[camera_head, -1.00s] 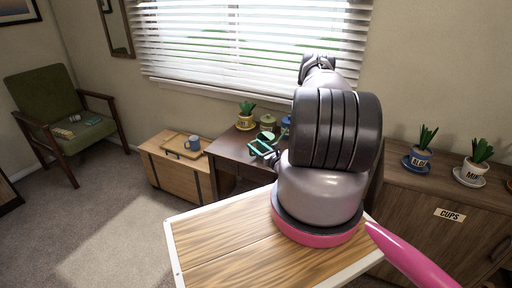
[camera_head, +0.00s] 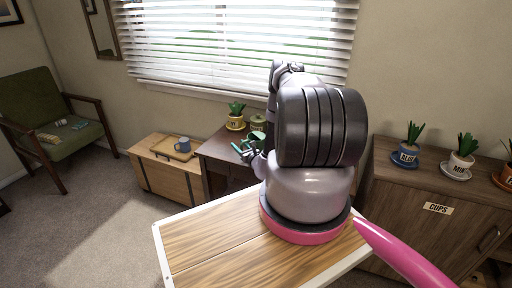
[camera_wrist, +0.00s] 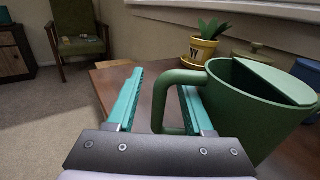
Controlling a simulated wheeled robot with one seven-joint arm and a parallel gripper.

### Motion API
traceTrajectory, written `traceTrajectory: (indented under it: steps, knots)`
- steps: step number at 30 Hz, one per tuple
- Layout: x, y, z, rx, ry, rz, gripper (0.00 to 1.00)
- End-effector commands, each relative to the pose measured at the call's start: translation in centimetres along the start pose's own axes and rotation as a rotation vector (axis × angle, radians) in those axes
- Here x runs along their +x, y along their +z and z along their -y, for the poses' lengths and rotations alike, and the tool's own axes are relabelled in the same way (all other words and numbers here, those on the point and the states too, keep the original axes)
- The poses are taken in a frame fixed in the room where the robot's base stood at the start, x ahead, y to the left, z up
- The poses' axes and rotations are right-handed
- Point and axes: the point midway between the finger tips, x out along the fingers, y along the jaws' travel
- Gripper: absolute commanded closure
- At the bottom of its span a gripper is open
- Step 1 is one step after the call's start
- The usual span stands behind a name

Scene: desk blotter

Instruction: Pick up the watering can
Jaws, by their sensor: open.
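The green watering can (camera_wrist: 256,103) stands on the dark brown desk (camera_wrist: 105,77) at the right of the wrist view, with its loop handle (camera_wrist: 161,104) toward the left. My gripper (camera_wrist: 157,80) has two teal fingers apart. The handle's upright bar appears between them, with the right finger at the handle's opening beside the can's body. I cannot tell whether either finger touches it.
A yellow plant pot (camera_wrist: 202,47), an olive lidded pot (camera_wrist: 257,54) and a blue pot (camera_wrist: 307,70) stand behind the can. A wooden chest (camera_head: 163,170) with a blue mug (camera_head: 183,144) is left of the desk. A labelled cabinet (camera_head: 420,210) with potted plants is at right.

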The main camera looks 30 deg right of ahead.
Motion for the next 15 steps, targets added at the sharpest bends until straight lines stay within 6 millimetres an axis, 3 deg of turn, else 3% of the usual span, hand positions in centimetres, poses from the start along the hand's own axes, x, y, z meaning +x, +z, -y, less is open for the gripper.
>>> traceTrajectory:
  steps: [9, 10, 14, 15]
  knots:
    - [0.84, 0.01, 0.01, 0.001, -0.001, -0.001, 0.48]
    - [0.83, 0.01, 0.01, 0.001, -0.001, -0.001, 0.52]
    - [0.82, 0.01, 0.01, 0.001, -0.001, -0.001, 1.00]
    - [0.81, 0.01, 0.02, 0.001, -0.001, -0.001, 1.00]
